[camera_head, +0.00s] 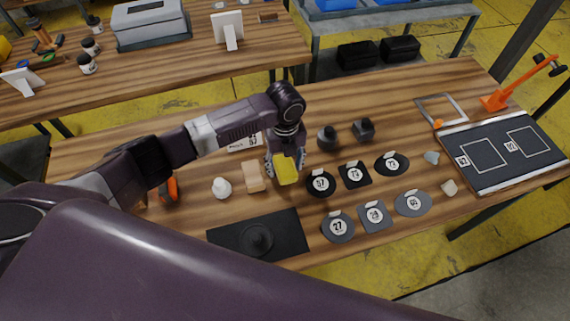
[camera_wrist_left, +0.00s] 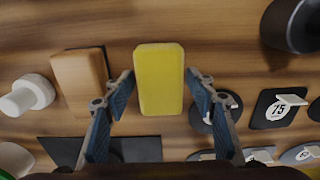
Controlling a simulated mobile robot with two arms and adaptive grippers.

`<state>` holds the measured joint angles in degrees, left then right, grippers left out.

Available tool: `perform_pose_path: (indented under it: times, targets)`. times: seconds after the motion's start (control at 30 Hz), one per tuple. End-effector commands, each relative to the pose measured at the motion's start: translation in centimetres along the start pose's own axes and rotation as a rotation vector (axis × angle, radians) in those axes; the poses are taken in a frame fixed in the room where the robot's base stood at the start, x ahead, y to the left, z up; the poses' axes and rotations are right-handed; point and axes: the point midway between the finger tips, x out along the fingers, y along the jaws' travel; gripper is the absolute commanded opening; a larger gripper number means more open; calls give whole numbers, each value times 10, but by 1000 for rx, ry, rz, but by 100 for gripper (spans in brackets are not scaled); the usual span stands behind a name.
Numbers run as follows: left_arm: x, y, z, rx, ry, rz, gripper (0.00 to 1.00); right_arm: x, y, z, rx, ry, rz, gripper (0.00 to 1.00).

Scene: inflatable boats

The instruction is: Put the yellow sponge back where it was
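The yellow sponge (camera_head: 287,171) is between the fingers of my left gripper (camera_head: 285,166), over the near table. In the left wrist view the sponge (camera_wrist_left: 159,80) is upright in the picture, with one blue finger close along each side. I cannot tell whether the fingers of the left gripper (camera_wrist_left: 160,75) press on it or leave thin gaps. Whether the sponge rests on the wood or hangs just above it is also unclear. A tan block (camera_head: 254,177) lies just left of it, apart from it. My right gripper is not in view.
A white knobbed piece (camera_head: 222,188) stands left of the tan block. A black mat (camera_head: 225,235) lies nearer. Numbered dark discs and plates, such as the round one (camera_head: 320,184), lie to the right. Two dark weights (camera_head: 327,138) (camera_head: 363,129) stand behind. A dark board (camera_head: 505,153) is far right.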

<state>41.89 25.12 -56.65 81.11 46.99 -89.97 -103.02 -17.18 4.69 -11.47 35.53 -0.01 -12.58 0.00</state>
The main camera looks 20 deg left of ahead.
Motion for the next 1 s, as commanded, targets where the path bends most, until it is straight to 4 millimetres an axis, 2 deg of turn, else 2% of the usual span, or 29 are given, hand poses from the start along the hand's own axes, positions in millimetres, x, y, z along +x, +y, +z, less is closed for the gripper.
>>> perform_pose_path:
  times: [0.27, 0.43, 0.8, 1.0]
  targets:
    - [0, 0, 0, 0, 0, 0, 57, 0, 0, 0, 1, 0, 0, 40]
    - [-12, -1, 1, 0, -1, -4, 57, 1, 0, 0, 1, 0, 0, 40]
    - [-87, -1, 1, 0, -2, -4, 57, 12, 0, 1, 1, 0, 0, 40]
    - [-115, -1, 1, 0, -1, -3, 57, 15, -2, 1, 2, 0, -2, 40]
